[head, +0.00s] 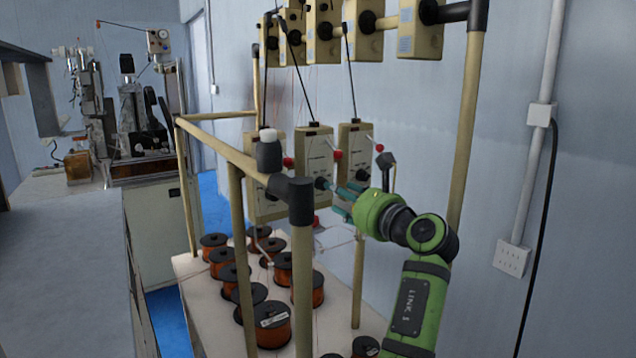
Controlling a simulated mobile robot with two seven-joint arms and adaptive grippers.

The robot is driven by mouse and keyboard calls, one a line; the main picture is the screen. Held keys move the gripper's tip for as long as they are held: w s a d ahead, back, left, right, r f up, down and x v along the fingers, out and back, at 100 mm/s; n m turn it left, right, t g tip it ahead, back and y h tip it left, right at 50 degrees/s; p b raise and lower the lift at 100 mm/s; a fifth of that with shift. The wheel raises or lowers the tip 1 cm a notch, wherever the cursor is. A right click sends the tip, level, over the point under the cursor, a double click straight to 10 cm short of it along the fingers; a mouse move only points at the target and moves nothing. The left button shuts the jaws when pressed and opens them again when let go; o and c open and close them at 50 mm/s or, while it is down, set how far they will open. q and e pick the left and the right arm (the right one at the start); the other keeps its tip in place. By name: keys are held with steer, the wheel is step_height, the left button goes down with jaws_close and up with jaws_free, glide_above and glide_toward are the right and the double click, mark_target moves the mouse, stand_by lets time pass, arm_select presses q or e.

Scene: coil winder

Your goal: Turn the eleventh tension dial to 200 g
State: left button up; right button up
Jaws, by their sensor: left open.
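Cream tensioner boxes hang in a lower row on the tube frame: a left one (263,200), a middle one (314,148) and a right one (355,139). A small dark round dial (321,183) shows low on the middle box, close to the tip of my upper finger; I cannot tell whether they touch. The dial markings are too small to read, and I cannot tell which dial is the eleventh. My left gripper (336,200), with teal fingers on a green wrist, is open in front of the middle and right boxes. My right gripper is not in view.
A cream tube frame (240,158) with black corner joints surrounds the boxes; one post (302,265) stands close in front. More tensioners (324,35) hang above, with thin rods and wires. Copper wire spools (272,322) fill the shelf below. A winding machine (140,120) stands at left.

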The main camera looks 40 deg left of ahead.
mark_target(322, 184)
arm_select(q)
steer(key=p+x, duration=0.2)
steer(key=x, duration=0.3)
steer(key=shift+a+r+p, duration=0.1)
steer(key=shift+p, duration=0.2)
jaws_close()
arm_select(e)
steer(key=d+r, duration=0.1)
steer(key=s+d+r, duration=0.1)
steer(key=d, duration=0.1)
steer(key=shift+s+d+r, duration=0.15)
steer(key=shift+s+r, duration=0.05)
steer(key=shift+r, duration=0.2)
